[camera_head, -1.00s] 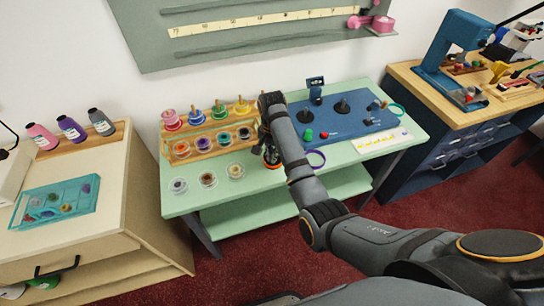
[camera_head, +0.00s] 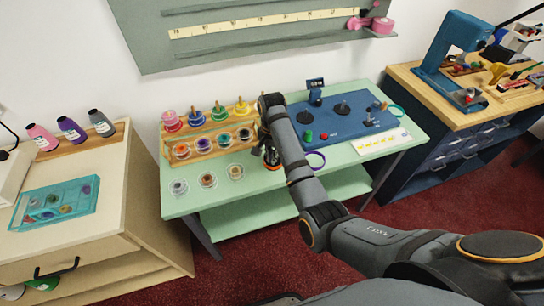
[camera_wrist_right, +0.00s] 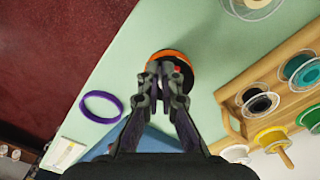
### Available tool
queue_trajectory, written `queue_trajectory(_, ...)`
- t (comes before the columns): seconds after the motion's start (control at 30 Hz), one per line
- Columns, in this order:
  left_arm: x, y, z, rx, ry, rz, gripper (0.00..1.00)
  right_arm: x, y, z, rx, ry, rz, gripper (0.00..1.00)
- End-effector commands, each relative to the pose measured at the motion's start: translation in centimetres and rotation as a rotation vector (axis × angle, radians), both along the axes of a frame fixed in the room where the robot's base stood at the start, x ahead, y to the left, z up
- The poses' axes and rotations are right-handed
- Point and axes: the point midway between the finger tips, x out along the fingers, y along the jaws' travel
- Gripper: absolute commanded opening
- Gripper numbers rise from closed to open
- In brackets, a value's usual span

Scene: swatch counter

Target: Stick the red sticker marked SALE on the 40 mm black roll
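My right gripper (camera_wrist_right: 165,70) points down at the green table. Its fingertips are close together over a dark roll with an orange rim (camera_wrist_right: 172,53). In the head view this roll (camera_head: 272,165) is partly hidden by the gripper (camera_head: 269,150). A small red patch (camera_wrist_right: 178,68) shows beside the fingertips; I cannot read SALE on it or tell whether it is on the roll or at a finger. I cannot read the roll's size. Another black roll (camera_wrist_right: 258,102) sits in the wooden rack. My left gripper is not in view.
The wooden rack (camera_head: 208,146) with several coloured spools stands left of the gripper. Clear-rimmed spools (camera_head: 208,180) lie in front of it.

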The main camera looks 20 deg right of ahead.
Motion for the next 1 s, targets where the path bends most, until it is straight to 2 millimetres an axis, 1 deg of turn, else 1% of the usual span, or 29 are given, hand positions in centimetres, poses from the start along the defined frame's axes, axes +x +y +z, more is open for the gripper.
queue_trajectory(1.0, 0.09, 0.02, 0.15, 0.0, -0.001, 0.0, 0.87, -0.03, -0.01, -0.81, 0.0, 0.001, 0.0, 0.0)
